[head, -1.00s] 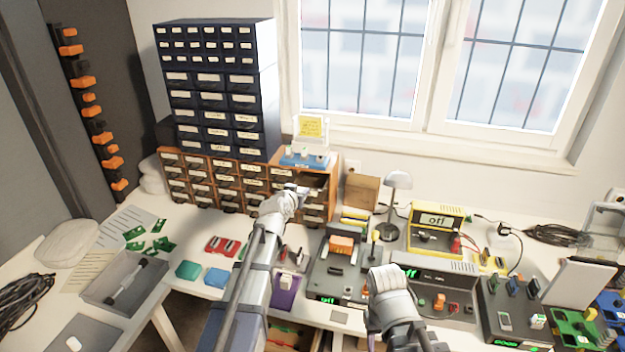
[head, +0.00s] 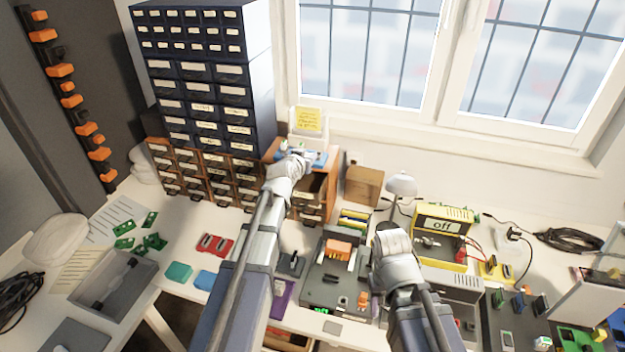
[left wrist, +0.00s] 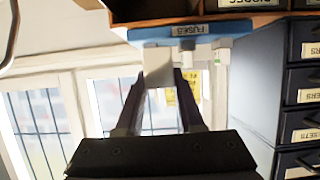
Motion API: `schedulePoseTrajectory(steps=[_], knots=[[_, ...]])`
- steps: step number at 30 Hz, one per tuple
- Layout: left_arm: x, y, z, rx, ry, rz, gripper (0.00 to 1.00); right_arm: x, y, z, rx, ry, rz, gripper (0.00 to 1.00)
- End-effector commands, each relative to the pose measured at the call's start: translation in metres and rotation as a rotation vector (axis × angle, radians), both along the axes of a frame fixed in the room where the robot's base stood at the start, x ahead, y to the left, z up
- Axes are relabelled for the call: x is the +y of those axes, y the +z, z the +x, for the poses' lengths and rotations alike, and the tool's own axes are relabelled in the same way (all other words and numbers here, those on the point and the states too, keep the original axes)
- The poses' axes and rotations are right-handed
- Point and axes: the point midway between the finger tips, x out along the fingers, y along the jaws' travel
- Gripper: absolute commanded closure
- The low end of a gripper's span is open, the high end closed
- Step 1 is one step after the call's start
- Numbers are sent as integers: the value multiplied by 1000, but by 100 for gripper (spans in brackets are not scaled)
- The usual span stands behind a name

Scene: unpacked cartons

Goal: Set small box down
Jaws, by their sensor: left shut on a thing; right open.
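My left gripper (head: 297,158) is at the blue tray (head: 318,160) on top of the orange-brown drawer cabinet. In the left wrist view, which is upside down, my left gripper (left wrist: 158,90) is shut on a small white box (left wrist: 157,66). The box is upright against the blue tray (left wrist: 150,34), which has a FUSES label; I cannot tell whether it rests on it. Another small white box (left wrist: 220,56) is beside it on the tray. In the head view my left gripper largely hides the held box. My right gripper (head: 392,232) is open and empty over the bench.
A yellow note (head: 309,121) stands behind the tray. A tall dark drawer cabinet (head: 262,85) rises to the left. An open drawer space (head: 308,185) lies below the tray. A brown carton (head: 363,186) and a lamp (head: 402,185) stand to the right.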

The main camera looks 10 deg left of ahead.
Motion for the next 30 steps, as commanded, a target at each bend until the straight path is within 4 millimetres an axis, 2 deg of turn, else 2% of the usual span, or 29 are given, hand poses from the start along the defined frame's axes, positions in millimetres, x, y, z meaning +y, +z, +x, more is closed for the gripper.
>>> schedulePoseTrajectory(steps=[8,21,27,30], knots=[[0,-6,0,0,0,0,100,0,-6,-1,0,0,0,50],[0,-64,-1,0,0,0,100,0,-64,-1,0,0,0,50],[0,-63,0,0,0,0,100,0,-63,-1,0,0,0,50],[0,-70,-1,0,0,0,100,0,-70,-1,0,0,0,50]])
